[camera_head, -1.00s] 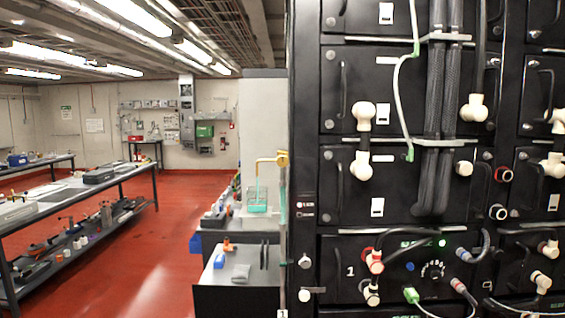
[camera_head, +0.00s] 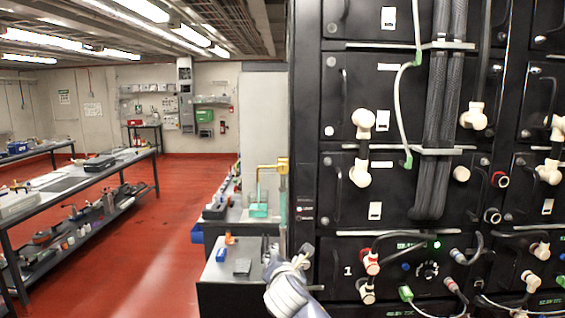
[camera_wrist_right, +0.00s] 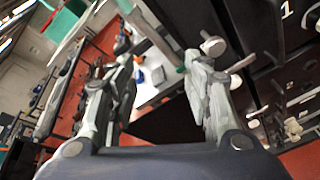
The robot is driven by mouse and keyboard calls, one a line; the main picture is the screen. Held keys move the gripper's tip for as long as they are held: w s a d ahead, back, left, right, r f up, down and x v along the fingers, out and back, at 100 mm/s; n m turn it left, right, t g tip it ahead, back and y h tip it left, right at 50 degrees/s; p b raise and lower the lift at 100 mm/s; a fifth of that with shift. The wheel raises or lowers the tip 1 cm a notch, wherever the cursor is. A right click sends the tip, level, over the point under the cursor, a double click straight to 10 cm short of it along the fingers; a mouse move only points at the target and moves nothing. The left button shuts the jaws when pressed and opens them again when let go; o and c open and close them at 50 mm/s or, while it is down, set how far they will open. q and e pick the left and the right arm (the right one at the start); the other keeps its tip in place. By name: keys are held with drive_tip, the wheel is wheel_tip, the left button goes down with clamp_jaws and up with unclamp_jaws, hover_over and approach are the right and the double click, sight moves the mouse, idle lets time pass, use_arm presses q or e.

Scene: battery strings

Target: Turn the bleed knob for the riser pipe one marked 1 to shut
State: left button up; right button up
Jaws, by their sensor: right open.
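A thin upright riser pipe (camera_head: 283,215) with a green band and a brass elbow (camera_head: 272,166) stands at the left edge of the black rack. My right gripper (camera_head: 292,258) is at its lower part and covers where two small pale knobs showed earlier. In the right wrist view, the open right gripper (camera_wrist_right: 157,62) has its fingers apart. A round pale knob (camera_wrist_right: 213,45) is just beyond the right-hand fingertip; I cannot tell whether they touch. A second pale stub (camera_wrist_right: 240,65) is beside that finger. The pipe's own mark is hidden now. My left gripper is out of view.
The black battery rack (camera_head: 340,215) with cables, pale connectors and a module marked 1 (camera_head: 347,270) fills the right side. A low bench (camera_head: 215,278) with small items stands left of the pipe. The red floor (camera_head: 150,250) is open beyond it, before a long table (camera_head: 75,180).

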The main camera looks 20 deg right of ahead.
sight(283, 169)
drive_tip(key=s+a+r+n+t+h+p, duration=0.1)
drive_tip(key=s+r+n+t, duration=0.1)
drive_tip(key=r, duration=0.9)
drive_tip(key=s+r+n+t+h, duration=0.1)
drive_tip(key=s+r+n, duration=0.15)
drive_tip(key=r, duration=0.95)
drive_tip(key=p+x, duration=0.4)
drive_tip(key=x, duration=0.5)
drive_tip(key=shift+a, duration=0.15)
drive_tip(key=shift+p+x, duration=0.5)
drive_tip(key=shift+x, duration=0.4)
drive_tip(key=shift+f, duration=0.15)
drive_tip(key=c, duration=1.1)
